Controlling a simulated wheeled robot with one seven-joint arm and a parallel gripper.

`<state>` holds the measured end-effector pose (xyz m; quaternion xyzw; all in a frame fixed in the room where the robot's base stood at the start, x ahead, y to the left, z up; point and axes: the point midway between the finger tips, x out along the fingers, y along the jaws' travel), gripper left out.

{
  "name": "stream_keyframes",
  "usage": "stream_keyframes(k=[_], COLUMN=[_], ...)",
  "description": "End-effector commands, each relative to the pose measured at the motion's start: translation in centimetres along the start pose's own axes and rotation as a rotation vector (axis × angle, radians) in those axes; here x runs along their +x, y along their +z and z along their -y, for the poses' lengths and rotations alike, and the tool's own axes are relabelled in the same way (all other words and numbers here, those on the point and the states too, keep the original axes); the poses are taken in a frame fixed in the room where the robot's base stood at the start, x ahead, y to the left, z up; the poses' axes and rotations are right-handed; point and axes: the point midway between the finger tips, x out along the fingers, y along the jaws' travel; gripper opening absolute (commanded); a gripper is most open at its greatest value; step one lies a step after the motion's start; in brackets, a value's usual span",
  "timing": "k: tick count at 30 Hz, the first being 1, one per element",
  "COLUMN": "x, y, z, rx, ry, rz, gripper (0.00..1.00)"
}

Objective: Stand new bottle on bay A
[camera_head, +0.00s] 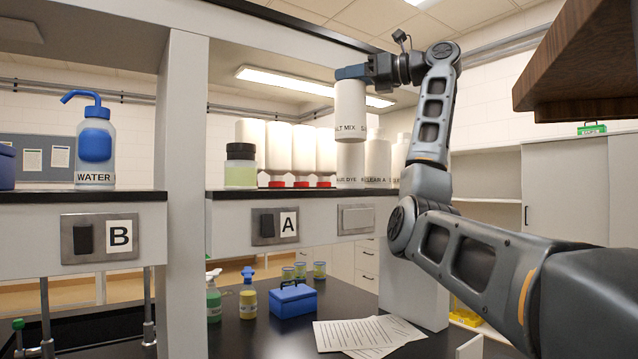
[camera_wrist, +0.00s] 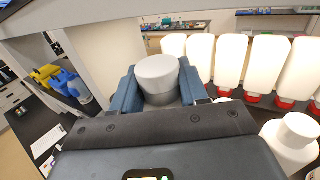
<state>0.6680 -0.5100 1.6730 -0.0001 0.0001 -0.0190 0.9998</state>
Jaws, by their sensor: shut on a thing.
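My gripper (camera_head: 352,73) is shut on a white bottle (camera_head: 350,112) with dark lettering that reads in part "LT MIX". The bottle hangs upright in the air above the right part of the bay A shelf (camera_head: 280,195), with space below it. In the wrist view the blue fingers (camera_wrist: 160,88) close around the bottle's pale grey-white top (camera_wrist: 158,72). The panel under the shelf bears the letter A (camera_head: 288,224). From these frames I cannot tell the bottle's exact depth over the shelf.
Several white containers with red lower ends (camera_head: 303,150) stand in a row on the shelf. A green jar with a black lid (camera_head: 240,165) is left of them. Labelled white bottles (camera_head: 377,165) stand below and behind the held bottle. A white post (camera_head: 180,190) separates bay B.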

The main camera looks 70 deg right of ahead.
Motion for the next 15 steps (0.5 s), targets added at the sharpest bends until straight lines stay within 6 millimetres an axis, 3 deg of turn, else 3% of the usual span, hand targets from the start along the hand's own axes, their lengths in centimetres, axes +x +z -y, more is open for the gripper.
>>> stream_keyframes(k=[5,15], x=[1.5,7.5], y=[-0.9,-4.6], z=[-0.5,-2.3], rx=[0.0,0.002], ry=[0.001,0.002], rz=[0.0,-0.002], gripper=[0.0,0.0])
